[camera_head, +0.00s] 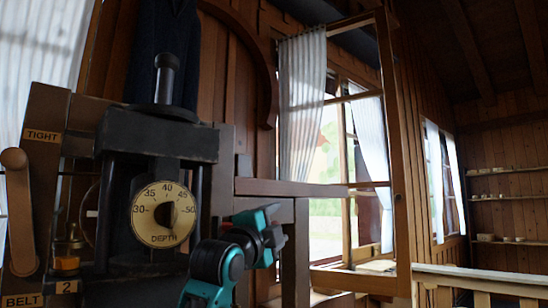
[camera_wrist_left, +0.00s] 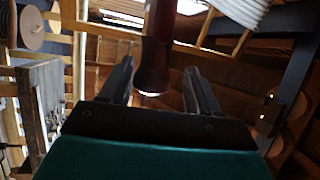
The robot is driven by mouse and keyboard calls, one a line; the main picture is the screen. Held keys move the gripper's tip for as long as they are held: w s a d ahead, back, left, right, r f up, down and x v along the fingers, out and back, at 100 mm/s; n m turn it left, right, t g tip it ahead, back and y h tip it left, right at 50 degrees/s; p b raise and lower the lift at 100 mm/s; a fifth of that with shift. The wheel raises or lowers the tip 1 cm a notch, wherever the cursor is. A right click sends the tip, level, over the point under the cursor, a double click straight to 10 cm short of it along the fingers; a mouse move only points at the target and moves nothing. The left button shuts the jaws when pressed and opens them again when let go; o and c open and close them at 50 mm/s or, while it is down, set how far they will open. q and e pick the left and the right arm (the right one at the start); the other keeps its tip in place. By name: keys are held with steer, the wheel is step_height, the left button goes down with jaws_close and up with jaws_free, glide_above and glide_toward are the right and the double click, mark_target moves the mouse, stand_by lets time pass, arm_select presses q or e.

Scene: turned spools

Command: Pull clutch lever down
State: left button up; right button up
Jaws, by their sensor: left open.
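A dark reddish-brown rounded handle (camera_wrist_left: 156,60) hangs between the two fingers of my left gripper (camera_wrist_left: 160,75) in the left wrist view. It bears no label, so I cannot tell for sure that it is the clutch lever. The fingers are spread, one on each side of it, and do not visibly close on it. In the head view my left gripper (camera_head: 272,234) is right of the dark machine (camera_head: 160,135), partly hidden by its own wrist, and the handle cannot be made out there. My right gripper is not in view.
The machine carries a round depth dial (camera_head: 163,214). A wooden lever (camera_head: 20,215) stands at the far left between labels TIGHT and BELT. A dark wooden frame (camera_head: 293,245) stands close behind my gripper. An open window (camera_head: 350,150) is beyond.

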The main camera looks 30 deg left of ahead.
arm_select(q)
step_height(320, 180, up, 18)
steer(key=p, duration=0.3)
steer(key=shift+r, duration=0.25)
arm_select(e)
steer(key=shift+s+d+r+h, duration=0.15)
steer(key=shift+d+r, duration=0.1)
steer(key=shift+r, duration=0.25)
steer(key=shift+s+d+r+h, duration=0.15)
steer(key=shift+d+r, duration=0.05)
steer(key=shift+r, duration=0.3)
